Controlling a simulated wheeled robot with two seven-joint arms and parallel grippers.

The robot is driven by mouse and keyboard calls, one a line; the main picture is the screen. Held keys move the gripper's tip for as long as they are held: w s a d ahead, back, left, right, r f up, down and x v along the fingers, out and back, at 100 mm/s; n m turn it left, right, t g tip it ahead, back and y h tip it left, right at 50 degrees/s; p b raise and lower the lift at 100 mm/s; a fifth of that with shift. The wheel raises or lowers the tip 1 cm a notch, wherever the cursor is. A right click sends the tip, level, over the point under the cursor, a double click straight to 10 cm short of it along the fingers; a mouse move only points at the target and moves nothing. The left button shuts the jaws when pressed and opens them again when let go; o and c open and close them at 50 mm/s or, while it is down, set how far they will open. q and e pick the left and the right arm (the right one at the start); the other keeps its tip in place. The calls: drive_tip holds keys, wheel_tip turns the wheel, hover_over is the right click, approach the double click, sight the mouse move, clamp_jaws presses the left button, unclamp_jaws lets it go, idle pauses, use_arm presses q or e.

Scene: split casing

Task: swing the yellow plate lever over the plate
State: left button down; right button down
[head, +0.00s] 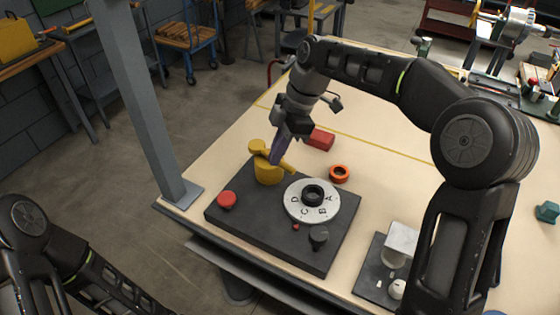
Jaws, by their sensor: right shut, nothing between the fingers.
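The yellow lever (267,173) stands on the back left part of a dark base (260,226). It has a round yellow post, and its arm lies across the top, with a rounded end at the back left and the other end pointing right toward the white lettered plate (293,206). A black ring sits at the middle of the white plate. My right gripper (276,158) points down with its shut fingers at the lever's arm, seemingly just behind or against it; contact is unclear. The fingers partly hide the lever. My left arm shows at the lower left, its gripper out of view.
On the base are a red knob (227,200) and a black knob (319,235). A red block (320,139) and an orange ring (340,173) lie behind it. A grey post (144,110) rises at the left table corner. A small dark stand (376,281) is front right.

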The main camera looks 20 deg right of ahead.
drive_tip(key=w+p+v, duration=0.1)
drive_tip(key=p+v, duration=0.2)
drive_tip(key=v, duration=0.4)
drive_tip(key=shift+w, duration=0.25)
drive_tip(key=shift+a, duration=0.2)
